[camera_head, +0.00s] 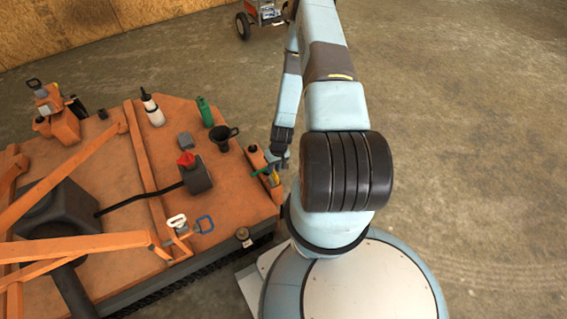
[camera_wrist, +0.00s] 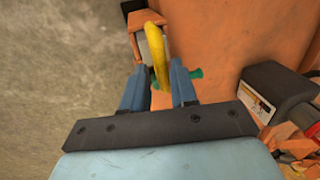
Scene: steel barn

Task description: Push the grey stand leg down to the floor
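My gripper (camera_wrist: 160,68) points down at the machine's edge, its two blue fingers apart. A curved yellow handle (camera_wrist: 159,45) shows between and beyond the fingertips; I cannot tell whether they touch it. Behind the handle, a narrow grey piece, seemingly the stand leg (camera_wrist: 151,52), sits in an orange bracket (camera_wrist: 152,18). A green pin (camera_wrist: 194,74) crosses beside the right finger. In the head view my gripper (camera_head: 279,158) is at the right edge of the orange deck (camera_head: 232,195), by the bracket. The leg's lower end and its gap to the floor are hidden.
Bare concrete (camera_head: 470,130) lies right of my arm.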

